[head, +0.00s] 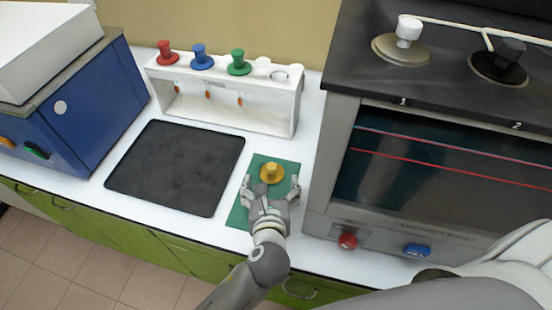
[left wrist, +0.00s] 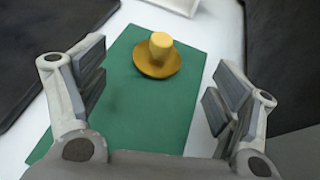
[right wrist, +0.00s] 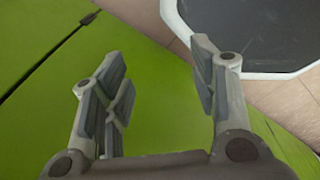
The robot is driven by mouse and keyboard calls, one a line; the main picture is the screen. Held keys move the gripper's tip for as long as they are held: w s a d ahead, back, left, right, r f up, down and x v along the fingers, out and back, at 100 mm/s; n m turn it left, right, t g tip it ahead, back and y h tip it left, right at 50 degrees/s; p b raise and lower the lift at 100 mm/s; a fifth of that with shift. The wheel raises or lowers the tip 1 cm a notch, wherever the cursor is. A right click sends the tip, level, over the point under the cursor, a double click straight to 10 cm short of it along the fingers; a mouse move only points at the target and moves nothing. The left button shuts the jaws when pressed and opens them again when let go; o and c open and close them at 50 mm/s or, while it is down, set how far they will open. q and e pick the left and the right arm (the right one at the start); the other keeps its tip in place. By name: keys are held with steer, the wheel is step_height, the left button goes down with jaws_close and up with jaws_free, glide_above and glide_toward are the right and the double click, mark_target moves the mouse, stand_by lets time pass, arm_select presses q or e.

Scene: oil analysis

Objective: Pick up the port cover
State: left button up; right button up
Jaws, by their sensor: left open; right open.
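A gold knobbed cover (head: 272,173), which looks like the port cover, sits upright on a green mat (head: 240,212). In the left wrist view the same cover (left wrist: 157,57) is at the top middle, ahead of my fingers. My left gripper (head: 271,187) is open and empty, its fingers spread either side of the cover's near side, not touching it. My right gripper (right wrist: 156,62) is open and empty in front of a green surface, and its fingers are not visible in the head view. Similar white (head: 408,31) and black (head: 500,60) knobbed covers sit on the machine at right.
A black tray (head: 175,167) lies left of the mat. A white rack (head: 225,98) with red, blue and green knobbed pieces stands behind. The large machine (head: 440,165) stands close on the right. A blue device (head: 75,110) is at far left.

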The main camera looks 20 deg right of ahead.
mark_target(271, 171)
arm_select(q)
steer(key=shift+w+f, duration=0.1)
steer(key=shift+w, duration=0.25)
steer(key=shift+x, duration=0.9)
steer(key=shift+p+x, duration=0.35)
steer(key=shift+x, duration=0.85)
steer(key=shift+w+d+f, duration=0.15)
steer(key=shift+w+d, duration=0.15)
steer(key=shift+w, duration=0.45)
arm_select(e)
steer(key=shift+s+a+r, duration=0.45)
steer(key=shift+s+a, duration=0.05)
steer(key=shift+a, duration=0.05)
steer(key=shift+d, duration=0.1)
arm_select(q)
steer(key=shift+c, duration=0.2)
arm_select(e)
steer(key=shift+d, duration=0.1)
